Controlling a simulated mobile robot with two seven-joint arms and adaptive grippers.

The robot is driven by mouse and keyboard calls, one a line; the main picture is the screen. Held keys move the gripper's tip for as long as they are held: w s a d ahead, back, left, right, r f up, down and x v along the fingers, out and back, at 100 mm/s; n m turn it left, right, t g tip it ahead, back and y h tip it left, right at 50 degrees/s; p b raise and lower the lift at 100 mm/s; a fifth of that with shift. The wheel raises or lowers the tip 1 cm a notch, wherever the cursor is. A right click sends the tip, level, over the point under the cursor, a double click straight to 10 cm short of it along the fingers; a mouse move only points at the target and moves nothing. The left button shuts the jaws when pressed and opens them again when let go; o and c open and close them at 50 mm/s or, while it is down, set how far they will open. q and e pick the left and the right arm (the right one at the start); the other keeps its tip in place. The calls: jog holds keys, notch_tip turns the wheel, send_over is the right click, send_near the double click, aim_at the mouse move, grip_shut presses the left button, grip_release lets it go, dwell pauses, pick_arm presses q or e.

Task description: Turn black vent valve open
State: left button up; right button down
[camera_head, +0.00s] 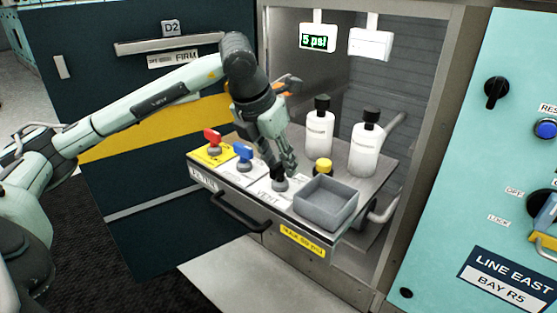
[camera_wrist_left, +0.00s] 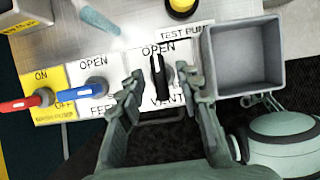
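The black vent valve (camera_head: 280,184) stands on the drawer's top panel, on a white label reading VENT. In the left wrist view the black valve handle (camera_wrist_left: 160,76) lies roughly up and down, between the words OPEN above and VENT below. My left gripper (camera_head: 287,168) points down at the valve. In the left wrist view my left gripper (camera_wrist_left: 165,88) is open, with a finger on each side of the handle and gaps visible on both sides. In the head view the fingers partly hide the handle. My right gripper is not seen.
A red valve (camera_head: 213,140) and a blue valve (camera_head: 244,155) stand left of the vent valve. A grey open bin (camera_head: 326,204) sits close on its right, with a yellow button (camera_head: 323,166) behind. Two white bottles (camera_head: 320,132) stand farther back. A display (camera_head: 318,41) reads 5 psi.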

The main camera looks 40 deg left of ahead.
pick_arm(q)
jog(key=v, duration=1.2)
dwell(0.4)
